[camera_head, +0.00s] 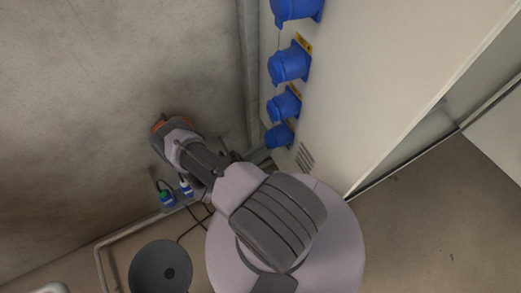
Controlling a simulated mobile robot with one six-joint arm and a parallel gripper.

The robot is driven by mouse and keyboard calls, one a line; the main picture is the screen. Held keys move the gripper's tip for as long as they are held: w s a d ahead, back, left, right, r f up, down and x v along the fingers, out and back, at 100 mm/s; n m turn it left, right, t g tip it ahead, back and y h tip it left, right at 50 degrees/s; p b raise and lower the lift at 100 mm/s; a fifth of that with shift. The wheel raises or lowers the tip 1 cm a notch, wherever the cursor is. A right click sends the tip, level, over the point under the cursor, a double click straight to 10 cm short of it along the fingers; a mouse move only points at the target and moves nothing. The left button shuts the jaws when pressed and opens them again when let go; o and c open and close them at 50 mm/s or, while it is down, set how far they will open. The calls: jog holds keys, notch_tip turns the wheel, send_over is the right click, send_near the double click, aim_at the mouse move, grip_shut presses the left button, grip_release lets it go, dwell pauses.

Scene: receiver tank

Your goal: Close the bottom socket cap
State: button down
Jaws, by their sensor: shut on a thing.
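The bottom socket (279,136) is the lowest blue one in a column on the pale cabinet side. It is small here, and I cannot make out its cap's angle. My arm reaches up and left to an orange-ringed joint. A small dark part that looks like my gripper (230,156) shows behind the arm, left of and slightly below the bottom socket. Its fingers are mostly hidden. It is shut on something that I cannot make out. I cannot tell whether it touches the cap.
Several more blue sockets, such as this one (289,63), rise above on the cabinet (390,70). Vertical pipes (250,70) run along the wall to their left. Plugs with cables (167,198) are at the wall's lower part. Open floor (440,220) lies at right.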

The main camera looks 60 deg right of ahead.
jog(key=c, duration=1.3)
grip_release()
jog(key=w+a, duration=0.2)
jog(key=a, duration=0.1)
jog(key=w+a, duration=0.2)
jog(key=a, duration=0.2)
jog(key=w+a, duration=0.2)
jog(key=a, duration=0.2)
jog(key=shift+w+a+f, duration=0.1)
jog(key=shift+w+f, duration=0.1)
jog(key=shift+w, duration=0.2)
jog(key=shift+s, duration=0.1)
